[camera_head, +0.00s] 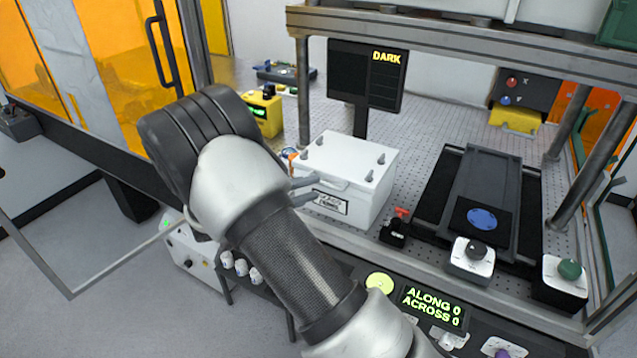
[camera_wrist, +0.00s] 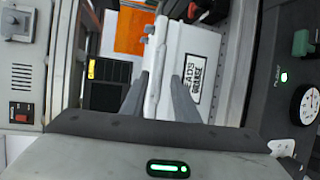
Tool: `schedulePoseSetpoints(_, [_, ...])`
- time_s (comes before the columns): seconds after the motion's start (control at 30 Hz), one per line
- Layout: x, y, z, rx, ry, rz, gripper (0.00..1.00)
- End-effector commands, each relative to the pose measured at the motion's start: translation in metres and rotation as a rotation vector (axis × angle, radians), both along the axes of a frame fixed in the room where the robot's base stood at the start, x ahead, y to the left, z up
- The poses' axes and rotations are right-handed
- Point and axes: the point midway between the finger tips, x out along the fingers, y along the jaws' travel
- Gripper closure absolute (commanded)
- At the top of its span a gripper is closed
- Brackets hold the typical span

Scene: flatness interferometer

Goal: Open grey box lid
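The pale grey box (camera_head: 355,207) stands on the perforated bench with its lid (camera_head: 345,158) down. The lid has dark knobs on top and a small handle or lip (camera_head: 330,183) at the front edge. A black-framed label is on the box front (camera_wrist: 196,50). My gripper (camera_head: 308,189) is at the front left of the box, level with the lid edge. In the wrist view my gripper (camera_wrist: 157,78) has its fingers apart, one on each side of the lid's front edge (camera_wrist: 154,62). I cannot tell whether either finger touches it.
A dark screen reading DARK (camera_head: 366,78) stands behind the box. A small red-topped black device (camera_head: 396,228) and a black stage (camera_head: 482,200) lie to the right. The metal frame's posts (camera_head: 303,90) and top beam surround the bench. A lit control panel (camera_head: 432,305) is in front.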

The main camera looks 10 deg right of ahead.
Motion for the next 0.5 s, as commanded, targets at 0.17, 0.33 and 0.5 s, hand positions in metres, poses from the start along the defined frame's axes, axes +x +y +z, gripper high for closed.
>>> schedulePoseSetpoints(0.17, [0.010,-0.023,-0.004,0.000,0.000,-0.001,0.72])
schedulePoseSetpoints(0.33, [0.014,-0.032,-0.006,-0.001,0.000,-0.001,0.72])
schedulePoseSetpoints(0.5, [0.014,-0.032,-0.006,0.000,0.000,0.000,0.72])
